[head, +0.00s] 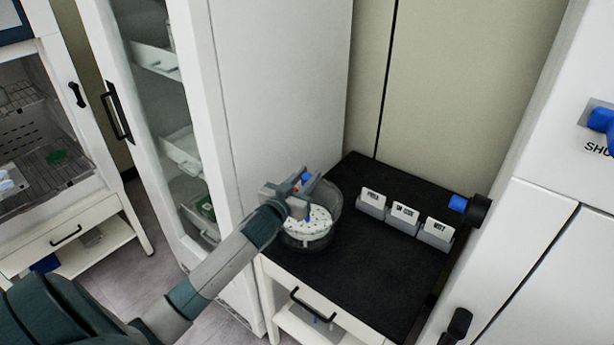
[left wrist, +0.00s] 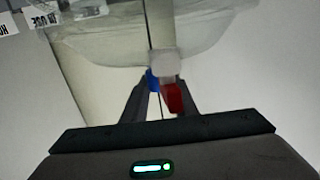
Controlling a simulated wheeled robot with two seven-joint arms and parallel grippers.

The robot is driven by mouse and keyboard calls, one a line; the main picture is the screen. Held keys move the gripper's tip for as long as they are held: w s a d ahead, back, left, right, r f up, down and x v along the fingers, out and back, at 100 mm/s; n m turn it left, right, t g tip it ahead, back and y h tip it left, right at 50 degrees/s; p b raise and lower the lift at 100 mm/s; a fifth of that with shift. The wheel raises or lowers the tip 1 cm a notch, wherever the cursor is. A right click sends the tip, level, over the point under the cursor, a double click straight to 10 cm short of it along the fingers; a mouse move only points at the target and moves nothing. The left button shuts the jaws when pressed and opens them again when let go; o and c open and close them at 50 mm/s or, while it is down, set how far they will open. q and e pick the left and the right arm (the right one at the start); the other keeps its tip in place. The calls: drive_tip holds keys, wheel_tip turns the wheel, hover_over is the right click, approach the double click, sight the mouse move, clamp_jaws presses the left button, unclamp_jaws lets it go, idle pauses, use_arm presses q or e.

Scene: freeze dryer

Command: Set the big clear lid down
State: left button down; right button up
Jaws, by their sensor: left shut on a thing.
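The big clear lid (left wrist: 110,47) fills the upper part of the left wrist view as a translucent dome with a pale knob (left wrist: 164,62). My left gripper (left wrist: 163,90) is shut on that knob, with one blue and one red finger pad at its sides. In the head view my left gripper (head: 303,183) is over a clear round vessel (head: 325,238) with a white perforated plate (head: 308,224), at the left edge of the black bench top. The lid's outline merges with the vessel there, so I cannot tell whether they touch. My right gripper is not in view.
Several grey label holders stand on the black bench top (head: 370,285), including one marked IN USE (head: 402,219). A blue-ended black knob (head: 460,204) juts from the white unit at right. A tall white cabinet (head: 285,90) stands close behind at left. The bench's front middle is clear.

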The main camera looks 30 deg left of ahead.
use_arm(q)
drive_tip(key=shift+f, duration=0.15)
drive_tip(key=shift+f+b, duration=0.3)
drive_tip(key=c, duration=1.4)
unclamp_jaws()
drive_tip(key=shift+f, duration=0.1)
drive_tip(key=shift+c, duration=0.2)
